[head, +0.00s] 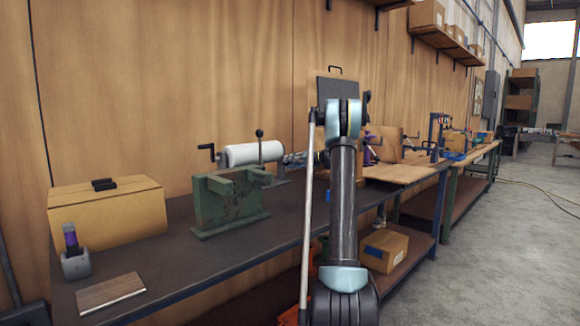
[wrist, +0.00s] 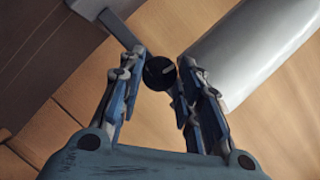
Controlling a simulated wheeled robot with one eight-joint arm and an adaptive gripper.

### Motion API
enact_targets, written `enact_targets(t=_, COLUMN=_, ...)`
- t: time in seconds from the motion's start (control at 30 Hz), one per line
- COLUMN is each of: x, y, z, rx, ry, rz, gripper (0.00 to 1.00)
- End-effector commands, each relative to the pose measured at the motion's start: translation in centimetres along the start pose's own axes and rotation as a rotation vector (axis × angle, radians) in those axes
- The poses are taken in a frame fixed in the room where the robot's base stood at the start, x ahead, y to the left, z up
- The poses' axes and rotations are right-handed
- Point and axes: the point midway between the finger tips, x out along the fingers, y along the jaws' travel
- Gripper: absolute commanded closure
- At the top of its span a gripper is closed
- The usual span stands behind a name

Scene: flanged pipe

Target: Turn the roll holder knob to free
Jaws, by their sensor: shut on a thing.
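The roll holder carries a white roll (head: 252,153), which also shows at the right of the wrist view (wrist: 255,45). In the wrist view, a round black knob (wrist: 157,73) with a pale line on its face sits between my fingertips. My gripper (wrist: 160,70) is shut on this knob, with one finger on each side. In the head view, my gripper (head: 286,157) is small, just right of the roll's end, and I cannot make out the grasped knob there.
A green metal stand (head: 232,203) stands in front of the roll on the dark workbench (head: 200,265). A black crank (head: 206,150) is at the roll's left. A cardboard box (head: 105,210) lies farther left. The wooden wall is close behind.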

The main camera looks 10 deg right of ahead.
Motion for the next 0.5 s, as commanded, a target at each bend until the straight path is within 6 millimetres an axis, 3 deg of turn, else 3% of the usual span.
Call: enact_targets(t=0.5, x=-0.14, y=0.76, z=0.05, rx=0.438, ry=0.003, rz=-0.178, gripper=0.92)
